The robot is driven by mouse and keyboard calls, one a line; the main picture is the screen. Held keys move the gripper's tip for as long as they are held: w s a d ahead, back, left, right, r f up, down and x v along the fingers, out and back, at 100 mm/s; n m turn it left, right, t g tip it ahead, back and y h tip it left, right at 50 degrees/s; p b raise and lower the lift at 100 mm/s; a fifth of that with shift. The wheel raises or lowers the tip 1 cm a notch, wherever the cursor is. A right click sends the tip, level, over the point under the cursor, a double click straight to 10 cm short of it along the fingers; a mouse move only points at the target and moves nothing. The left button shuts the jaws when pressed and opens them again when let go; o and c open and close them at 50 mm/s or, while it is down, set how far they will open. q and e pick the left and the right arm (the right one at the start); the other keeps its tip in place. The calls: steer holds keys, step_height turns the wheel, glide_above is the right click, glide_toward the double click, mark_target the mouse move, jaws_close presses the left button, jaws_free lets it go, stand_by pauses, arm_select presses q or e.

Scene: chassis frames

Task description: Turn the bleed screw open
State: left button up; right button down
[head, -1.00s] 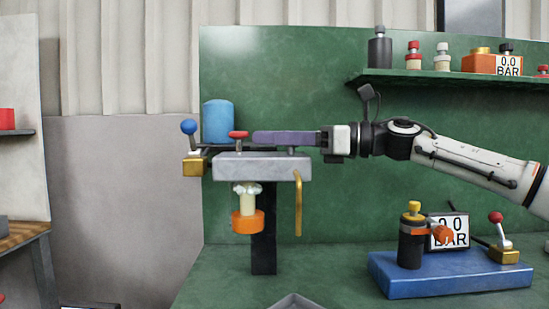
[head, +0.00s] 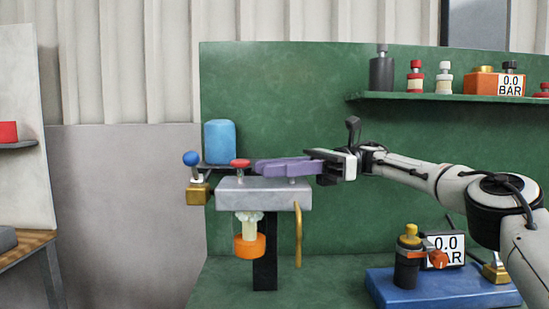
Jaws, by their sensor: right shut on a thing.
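A grey metal block (head: 236,196) stands on a dark post above the green bench. A red-capped fitting (head: 240,164) and a small grey stub (head: 292,182) rise from its top; I cannot tell which is the bleed screw. A long purple piece (head: 275,170) lies level just above the block, behind the stub's top or over it. My right gripper (head: 329,168) is shut on the right end of the purple piece, to the right of the block. The contact between the purple piece and the fittings is not clear. My left gripper is not in view.
A blue cylinder (head: 219,142) and a blue-knobbed lever (head: 191,160) stand at the block's left. An orange cup (head: 249,246) hangs below it. A blue base (head: 380,283) with a gauge (head: 446,243) lies under my right arm. A green shelf (head: 400,97) runs above.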

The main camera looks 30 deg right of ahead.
steer(key=shift+a, duration=0.1)
stand_by(0.3)
steer(key=c, duration=1.5)
jaws_free()
